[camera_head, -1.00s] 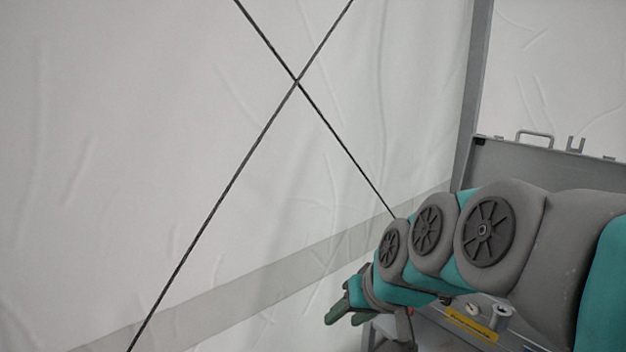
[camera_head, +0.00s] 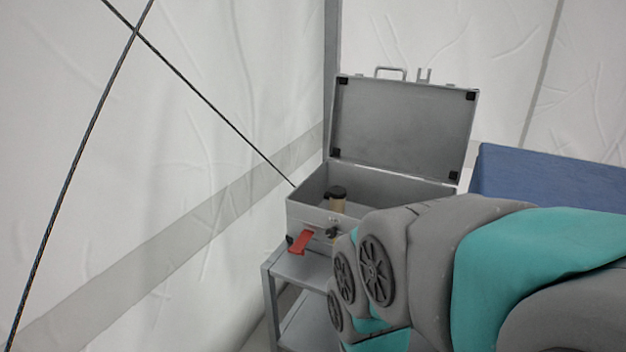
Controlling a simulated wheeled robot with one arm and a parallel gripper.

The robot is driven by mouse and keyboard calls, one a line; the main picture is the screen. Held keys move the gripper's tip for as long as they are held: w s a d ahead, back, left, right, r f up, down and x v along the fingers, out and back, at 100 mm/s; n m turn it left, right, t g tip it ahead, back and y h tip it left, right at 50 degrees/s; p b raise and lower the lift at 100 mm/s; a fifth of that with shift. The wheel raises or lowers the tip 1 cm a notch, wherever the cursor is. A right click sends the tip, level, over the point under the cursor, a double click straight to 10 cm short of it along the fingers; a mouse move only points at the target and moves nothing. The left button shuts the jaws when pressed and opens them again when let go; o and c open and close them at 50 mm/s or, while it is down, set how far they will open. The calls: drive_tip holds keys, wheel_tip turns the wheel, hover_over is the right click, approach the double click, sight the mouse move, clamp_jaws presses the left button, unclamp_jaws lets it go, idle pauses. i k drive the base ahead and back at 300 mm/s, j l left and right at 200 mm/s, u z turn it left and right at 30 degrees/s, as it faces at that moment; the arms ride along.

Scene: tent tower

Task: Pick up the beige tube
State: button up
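The beige tube (camera_head: 337,205) with a black cap stands inside the open grey metal case (camera_head: 302,212), near its front left part. Its lower end is hidden by the case's front wall. My grey and teal arm crosses the lower right of the view, in front of the case. My gripper is not visible; the arm's far end is hidden behind its own links or below the frame.
The case sits on a grey shelf cart (camera_head: 296,266), its lid (camera_head: 400,125) raised at the back. A blue box-like surface (camera_head: 545,180) stands to the right. White tent walls and crossed black cords are at left.

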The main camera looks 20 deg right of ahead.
sight(336, 206)
drive_tip(key=z, duration=0.7)
drive_tip(key=i+j, duration=0.35)
drive_tip(key=i+j+z, duration=0.15)
drive_tip(key=i+j, duration=0.2)
drive_tip(key=j, duration=0.15)
